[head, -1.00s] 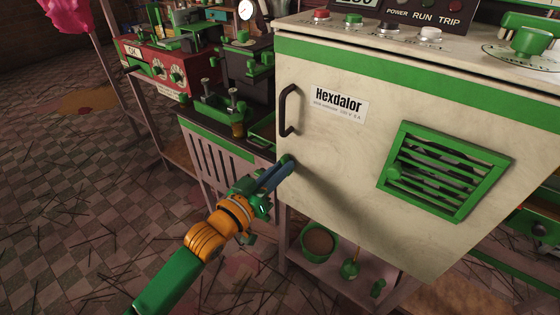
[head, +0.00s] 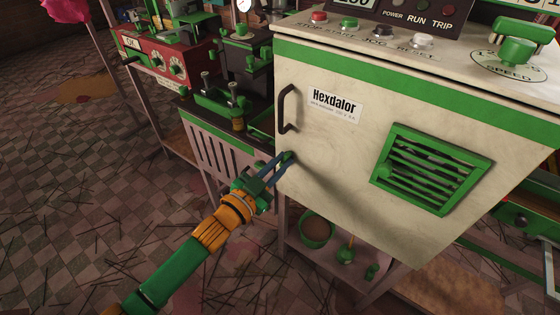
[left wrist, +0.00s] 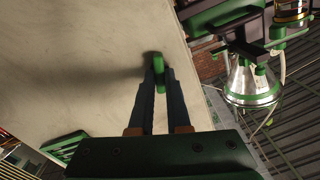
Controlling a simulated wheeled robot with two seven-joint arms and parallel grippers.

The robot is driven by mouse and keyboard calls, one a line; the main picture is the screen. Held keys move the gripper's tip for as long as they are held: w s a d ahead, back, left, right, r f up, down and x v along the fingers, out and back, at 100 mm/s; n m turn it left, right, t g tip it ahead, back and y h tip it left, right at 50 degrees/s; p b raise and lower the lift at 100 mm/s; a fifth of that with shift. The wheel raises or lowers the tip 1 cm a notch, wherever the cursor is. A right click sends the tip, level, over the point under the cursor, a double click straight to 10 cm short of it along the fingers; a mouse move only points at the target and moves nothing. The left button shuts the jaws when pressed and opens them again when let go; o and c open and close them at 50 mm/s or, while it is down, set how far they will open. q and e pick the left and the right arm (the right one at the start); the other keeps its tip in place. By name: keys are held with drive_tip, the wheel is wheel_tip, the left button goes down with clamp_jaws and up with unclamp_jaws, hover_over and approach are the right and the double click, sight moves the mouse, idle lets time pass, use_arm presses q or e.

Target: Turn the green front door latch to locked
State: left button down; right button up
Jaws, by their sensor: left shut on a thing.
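The green front door latch (head: 289,157) is a small knob low on the left edge of the cream cabinet door (head: 340,165), below the black handle. My left gripper (head: 284,160) reaches it from the lower left, with its dark fingers closed on the latch. In the left wrist view the green latch (left wrist: 159,72) sits between the two fingertips (left wrist: 160,80), and its long side runs roughly along the fingers. The fingers hide part of it. My right gripper is not in view.
The black door handle (head: 287,108) is just above the latch. A green louvred vent (head: 432,168) is on the door's right. A black and green machine (head: 238,90) stands close on the left. Pots (head: 317,230) sit on the shelf below. Floor at left is open, with scattered sticks.

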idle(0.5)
use_arm(q)
drive_tip(key=c, duration=0.9)
unclamp_jaws()
drive_tip(key=v, duration=0.7)
drive_tip(key=shift+p, duration=0.4)
